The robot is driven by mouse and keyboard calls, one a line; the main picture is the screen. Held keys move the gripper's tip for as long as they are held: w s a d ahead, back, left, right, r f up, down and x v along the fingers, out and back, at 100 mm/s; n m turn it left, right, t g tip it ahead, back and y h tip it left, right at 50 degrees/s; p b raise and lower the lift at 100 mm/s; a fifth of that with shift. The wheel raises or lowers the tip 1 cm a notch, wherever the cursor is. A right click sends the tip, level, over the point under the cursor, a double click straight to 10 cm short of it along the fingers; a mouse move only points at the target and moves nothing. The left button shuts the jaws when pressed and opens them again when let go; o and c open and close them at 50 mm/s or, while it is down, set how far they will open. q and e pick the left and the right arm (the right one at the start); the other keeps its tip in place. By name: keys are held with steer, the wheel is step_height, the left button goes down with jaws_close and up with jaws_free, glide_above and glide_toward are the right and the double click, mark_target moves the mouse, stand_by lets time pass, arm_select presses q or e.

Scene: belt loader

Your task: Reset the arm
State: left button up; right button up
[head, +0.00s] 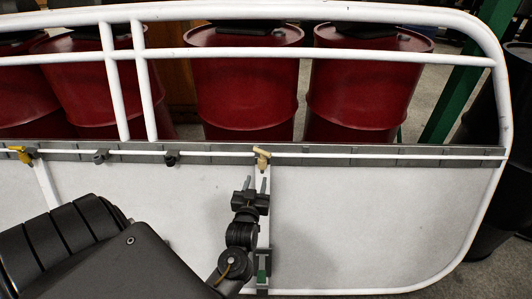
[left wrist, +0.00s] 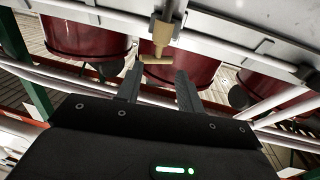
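My left gripper (head: 255,181) is in the middle of the head view, with its fingers spread and pointing at the grey rail. In the left wrist view the two fingers of this gripper (left wrist: 159,70) stand apart with nothing held between them. A tan T-shaped handle (head: 262,157) sits on the rail just beyond the fingertips. In the left wrist view the handle (left wrist: 162,42) shows ahead of the gap between the fingers; I cannot tell the exact distance. My right gripper is in neither view.
A white tubular frame (head: 320,53) borders the pale panel (head: 380,225). A yellow handle (head: 20,153) and dark knobs (head: 100,156) sit along the grey rail (head: 400,155). Red drums (head: 245,85) stand behind it. A green post (head: 453,95) rises at right.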

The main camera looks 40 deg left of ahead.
arm_select(q)
steer(key=s+d+f+m+g+h, duration=0.1)
steer(key=d+f+m+g+h, duration=0.2)
steer(key=f, duration=0.8)
steer(key=d+f+m+h, duration=0.15)
steer(key=d+f, duration=0.35)
steer(key=f, duration=0.5)
steer(key=s+d+f+m+g+h, duration=0.1)
steer(key=s+d+f+g+h, duration=0.1)
steer(key=s+f, duration=0.5)
steer(key=s+d+f+g+h, duration=0.1)
steer(key=s+d+f+g, duration=0.15)
steer(key=s+f, duration=0.45)
steer(key=s+f+m+g, duration=0.1)
steer(key=s+f+g, duration=0.1)
steer(key=s+f, duration=0.3)
steer(key=s+f+m+g+h, duration=0.1)
steer(key=s+f, duration=0.4)
steer(key=s, duration=0.8)
steer(key=s+f+m+g, duration=0.1)
steer(key=s+f+g, duration=0.3)
steer(key=s, duration=0.5)
steer(key=shift+a+f, duration=0.3)
steer(key=shift+f, duration=0.55)
